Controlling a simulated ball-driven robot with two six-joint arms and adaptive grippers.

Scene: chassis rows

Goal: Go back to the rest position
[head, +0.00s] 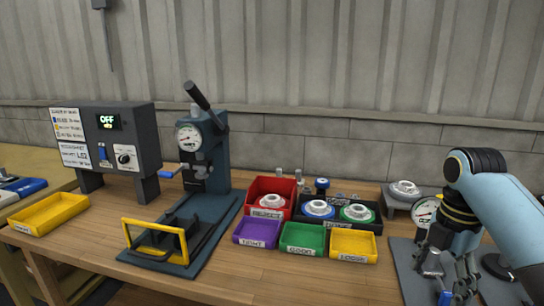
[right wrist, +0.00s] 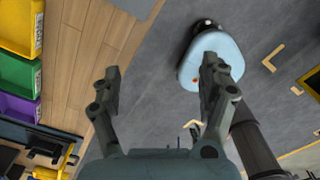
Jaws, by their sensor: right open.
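My right gripper (head: 456,284) hangs at the right end of the bench in the head view, below my light blue arm and in front of a gauge device. In the right wrist view, my right gripper (right wrist: 160,78) has its two fingers spread wide with nothing between them. Past the fingers are grey floor and the wooden bench edge. My left gripper is not in view.
The wooden bench (head: 270,276) carries a control box (head: 118,140) reading OFF, a lever press (head: 212,155), yellow tray (head: 48,213), purple bin (head: 258,232), green bin (head: 303,238) and red bin (head: 270,190). The gauge device (head: 425,212) stands close behind my right gripper.

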